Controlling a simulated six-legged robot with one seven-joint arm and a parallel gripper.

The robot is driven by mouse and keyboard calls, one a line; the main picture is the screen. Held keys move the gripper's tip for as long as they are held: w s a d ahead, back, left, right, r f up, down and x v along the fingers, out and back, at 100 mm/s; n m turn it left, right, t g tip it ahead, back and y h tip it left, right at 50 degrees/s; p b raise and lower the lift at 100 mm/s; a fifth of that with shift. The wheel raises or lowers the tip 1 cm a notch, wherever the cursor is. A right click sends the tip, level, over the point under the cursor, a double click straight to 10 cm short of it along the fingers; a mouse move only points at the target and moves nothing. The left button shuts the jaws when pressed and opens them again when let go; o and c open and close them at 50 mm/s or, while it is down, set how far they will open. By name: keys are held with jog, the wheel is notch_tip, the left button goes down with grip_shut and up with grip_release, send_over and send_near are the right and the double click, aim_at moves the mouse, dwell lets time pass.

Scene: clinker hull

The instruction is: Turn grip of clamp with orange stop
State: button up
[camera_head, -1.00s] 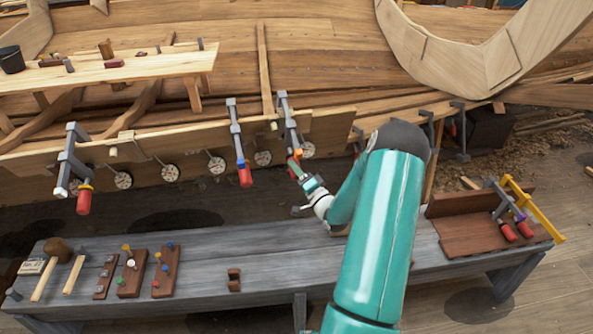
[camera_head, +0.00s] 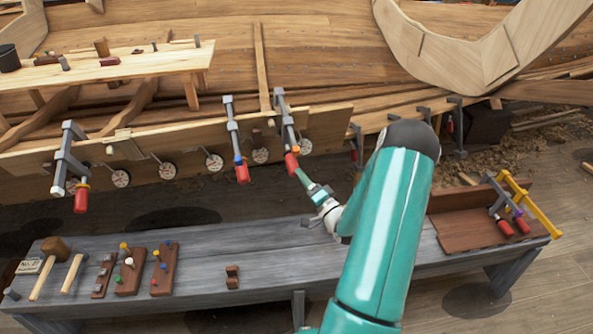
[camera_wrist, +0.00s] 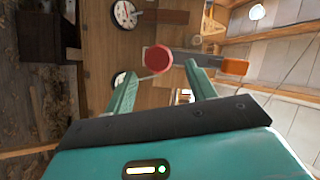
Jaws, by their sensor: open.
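The clamp with the orange stop (camera_head: 295,150) is the rightmost of three grey clamps on the hull's lower plank. Its red grip (camera_head: 291,163) hangs below the stop, pointing down toward my gripper (camera_head: 299,175). In the wrist view the grip's round red end (camera_wrist: 157,58) shows between and just beyond the fingertips of my gripper (camera_wrist: 160,70). The orange stop (camera_wrist: 235,67) shows to the right, past the right finger. My gripper is open and empty. I cannot tell whether a finger touches the grip.
A clamp with a blue stop and red grip (camera_head: 242,173) hangs just left; another with a yellow stop and red grip (camera_head: 81,200) is farther left. Round dials (camera_head: 214,162) line the plank. A grey bench (camera_head: 210,255) with tools stands below.

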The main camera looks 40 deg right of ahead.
jog(key=v, duration=0.8)
dwell(0.9)
